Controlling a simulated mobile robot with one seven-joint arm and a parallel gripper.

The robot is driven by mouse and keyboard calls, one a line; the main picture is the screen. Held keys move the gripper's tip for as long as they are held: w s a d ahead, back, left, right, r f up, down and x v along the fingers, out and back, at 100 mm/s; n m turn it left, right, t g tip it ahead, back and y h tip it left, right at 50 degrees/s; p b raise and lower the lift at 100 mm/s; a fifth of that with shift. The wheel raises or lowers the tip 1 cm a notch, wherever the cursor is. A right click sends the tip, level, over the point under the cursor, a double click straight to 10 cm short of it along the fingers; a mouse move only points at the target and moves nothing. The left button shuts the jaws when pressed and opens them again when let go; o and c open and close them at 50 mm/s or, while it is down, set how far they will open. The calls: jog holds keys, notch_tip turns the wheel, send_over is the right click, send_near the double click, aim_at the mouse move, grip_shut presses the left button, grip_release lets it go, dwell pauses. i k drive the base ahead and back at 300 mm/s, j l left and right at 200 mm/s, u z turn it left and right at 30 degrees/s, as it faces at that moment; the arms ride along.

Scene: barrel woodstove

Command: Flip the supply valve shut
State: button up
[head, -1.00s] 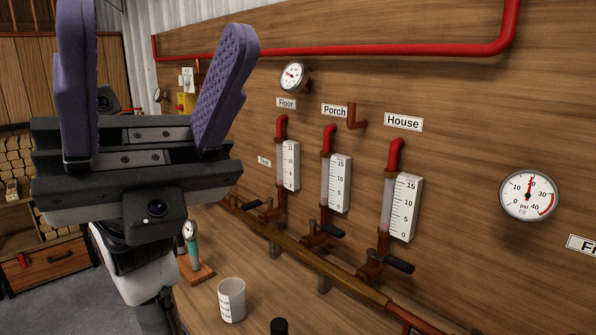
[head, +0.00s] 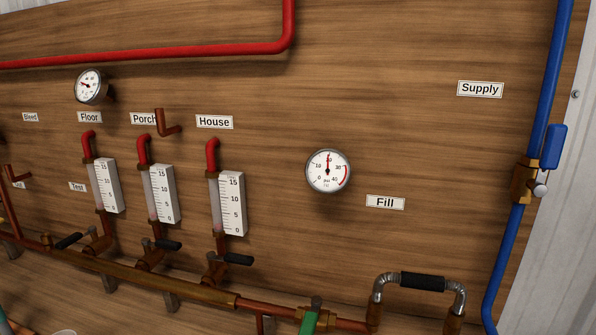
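The supply valve is a brass body (head: 525,181) on a vertical blue pipe (head: 546,75) at the far right of the head view. Its blue handle (head: 555,147) points up, roughly along the pipe and just to its right. The "Supply" label (head: 480,89) is on the wooden wall to the left of the pipe. My gripper is not in the current view.
A copper pipe (head: 110,262) runs along the lower wall with several black-handled valves. A U-shaped pipe with a black grip (head: 422,282) and a green handle (head: 309,318) stand out near the bottom. A gauge (head: 328,171) is mid-wall. The wall around the label is clear.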

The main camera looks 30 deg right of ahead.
aim_at(554, 140)
jog(key=k+z, duration=0.25)
jog(key=k, duration=0.35)
jog(key=j+z, duration=0.1)
jog(key=z, duration=1.15)
jog(key=k+l, duration=0.25)
jog(key=l, duration=0.15)
jog(key=k+l+z, duration=0.1)
jog(key=k+l, duration=0.15)
jog(key=l, duration=0.2)
jog(key=i, duration=1)
